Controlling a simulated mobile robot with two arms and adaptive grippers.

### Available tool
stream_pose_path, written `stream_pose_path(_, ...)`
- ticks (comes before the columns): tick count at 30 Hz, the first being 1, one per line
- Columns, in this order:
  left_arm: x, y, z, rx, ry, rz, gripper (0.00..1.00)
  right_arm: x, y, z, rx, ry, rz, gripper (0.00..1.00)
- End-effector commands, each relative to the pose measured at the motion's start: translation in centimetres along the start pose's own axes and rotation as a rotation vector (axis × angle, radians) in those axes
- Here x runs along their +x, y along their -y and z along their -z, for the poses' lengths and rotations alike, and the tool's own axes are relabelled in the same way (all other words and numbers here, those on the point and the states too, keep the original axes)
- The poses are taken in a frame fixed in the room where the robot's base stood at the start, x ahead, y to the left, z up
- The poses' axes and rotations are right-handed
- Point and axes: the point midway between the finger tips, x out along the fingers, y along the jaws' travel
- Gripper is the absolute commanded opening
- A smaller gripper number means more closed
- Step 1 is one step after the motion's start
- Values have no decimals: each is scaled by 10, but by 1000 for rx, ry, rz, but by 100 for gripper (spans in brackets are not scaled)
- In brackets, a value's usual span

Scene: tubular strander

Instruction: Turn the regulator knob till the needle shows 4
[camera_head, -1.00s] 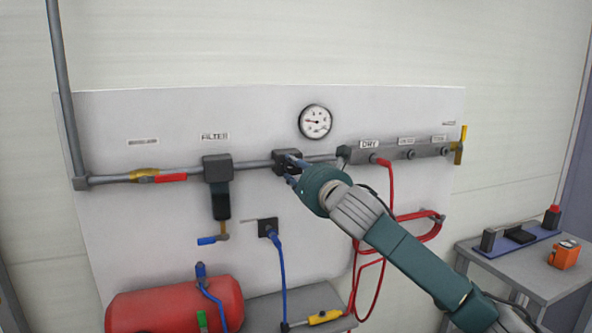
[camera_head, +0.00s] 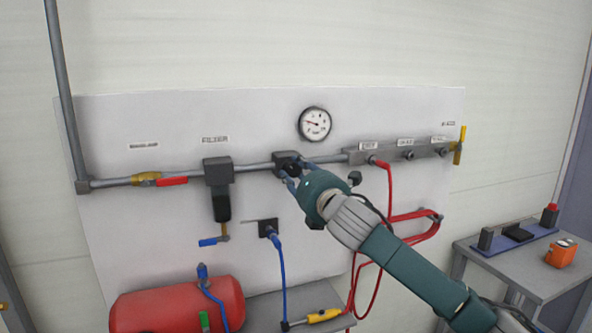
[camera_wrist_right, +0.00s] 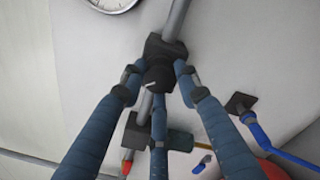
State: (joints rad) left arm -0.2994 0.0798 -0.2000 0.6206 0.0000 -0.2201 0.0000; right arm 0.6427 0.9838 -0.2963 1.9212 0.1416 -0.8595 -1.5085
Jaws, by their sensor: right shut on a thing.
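The black regulator knob (camera_head: 294,169) sits on the regulator body (camera_head: 281,157) in the pipe, mid-panel. My right gripper (camera_head: 289,178) is shut on the knob, its blue fingers around it. In the right wrist view, the round knob (camera_wrist_right: 158,79) with a pale mark shows between the fingers, in front of the dark regulator body (camera_wrist_right: 161,47). The round white gauge (camera_head: 315,124) is above and right of the knob. Its needle points to the left; the numbers are too small to read surely. The left gripper is not in view.
A filter (camera_head: 217,171) hangs left of the regulator, and a grey outlet manifold (camera_head: 390,153) with a red hose is to the right. A red tank (camera_head: 178,305) is below left. A side table (camera_head: 518,265) stands at right.

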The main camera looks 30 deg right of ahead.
Motion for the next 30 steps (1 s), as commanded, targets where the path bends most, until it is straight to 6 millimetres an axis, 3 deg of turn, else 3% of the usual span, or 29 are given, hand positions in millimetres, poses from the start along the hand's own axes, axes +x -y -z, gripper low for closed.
stream_pose_path(1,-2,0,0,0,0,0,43,0,3,8,44,-13,8,5)
stream_pose_path(15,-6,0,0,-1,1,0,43,0,3,9,338,0,9,5)
stream_pose_path(30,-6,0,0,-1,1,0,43,0,3,10,397,2,9,5)
